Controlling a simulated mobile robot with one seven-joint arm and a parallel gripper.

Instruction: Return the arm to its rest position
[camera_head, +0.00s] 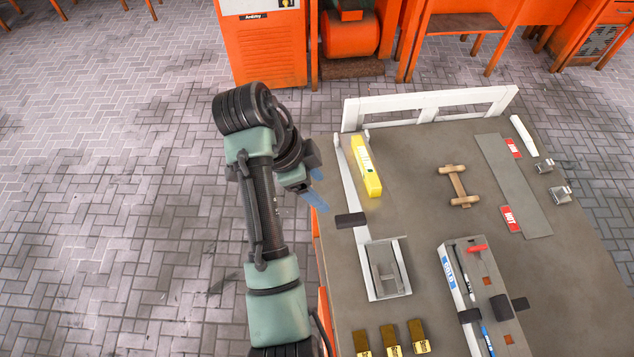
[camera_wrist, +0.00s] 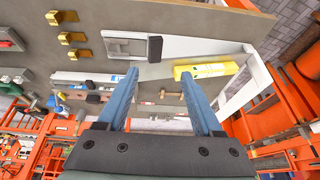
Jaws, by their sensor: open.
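My arm reaches up and forward along the left side of the workbench in the head view. My gripper (camera_head: 316,190) is above the bench's left edge, near a yellow block-like tool (camera_head: 366,167). In the wrist view my gripper (camera_wrist: 168,88) shows two blue fingers spread apart with nothing between them. The yellow tool (camera_wrist: 207,69) appears beyond the right fingertip, apart from it as far as I can tell. The grey workbench top (camera_head: 420,200) lies to the right of my arm.
The bench carries a white-and-grey frame fixture (camera_head: 386,268), a wooden piece (camera_head: 459,186), a grey strip (camera_head: 512,185), a long holder with pens (camera_head: 452,280) and several brass pieces (camera_head: 390,340). A white rail (camera_head: 430,106) edges the back. Open paved floor (camera_head: 110,200) lies left. Orange machines (camera_head: 265,50) stand behind.

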